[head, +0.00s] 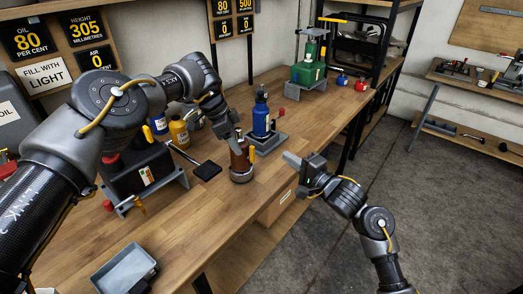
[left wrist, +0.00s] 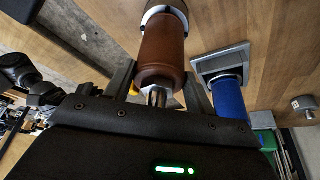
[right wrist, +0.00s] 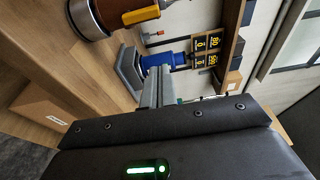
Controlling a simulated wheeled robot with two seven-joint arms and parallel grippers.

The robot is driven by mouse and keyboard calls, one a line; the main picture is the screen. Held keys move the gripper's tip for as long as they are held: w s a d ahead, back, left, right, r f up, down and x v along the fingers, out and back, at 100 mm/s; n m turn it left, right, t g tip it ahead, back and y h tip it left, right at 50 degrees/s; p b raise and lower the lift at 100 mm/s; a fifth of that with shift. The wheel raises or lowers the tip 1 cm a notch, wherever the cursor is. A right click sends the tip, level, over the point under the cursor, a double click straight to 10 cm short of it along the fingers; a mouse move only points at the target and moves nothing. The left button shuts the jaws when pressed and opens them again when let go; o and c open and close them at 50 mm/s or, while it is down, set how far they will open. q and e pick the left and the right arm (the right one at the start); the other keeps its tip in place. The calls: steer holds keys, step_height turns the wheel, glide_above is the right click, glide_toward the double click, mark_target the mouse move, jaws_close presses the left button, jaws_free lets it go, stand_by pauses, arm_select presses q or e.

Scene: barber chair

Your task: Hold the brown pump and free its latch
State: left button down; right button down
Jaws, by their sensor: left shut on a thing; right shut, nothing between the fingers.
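The brown pump (head: 240,164) stands upright on the wooden bench (head: 207,222) near its front edge. An orange-yellow lever, which looks like its latch (head: 253,155), sits on the pump's right side; it also shows in the right wrist view (right wrist: 142,15). My left gripper (head: 237,138) is shut on the top of the pump; in the left wrist view the brown body (left wrist: 162,50) lies ahead of the fingers, with a metal rod between them. My right gripper (head: 290,160) is shut and empty, right of the pump and apart from it, off the bench's front edge.
A blue bottle jack (head: 261,118) on a grey base stands just behind the pump. A grey tray (head: 123,272) sits at front left. A green jack (head: 308,70) stands farther back.

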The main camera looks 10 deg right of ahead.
mark_target(252, 154)
steer(key=w+a, duration=0.5)
steer(key=a, duration=0.3)
stand_by(0.6)
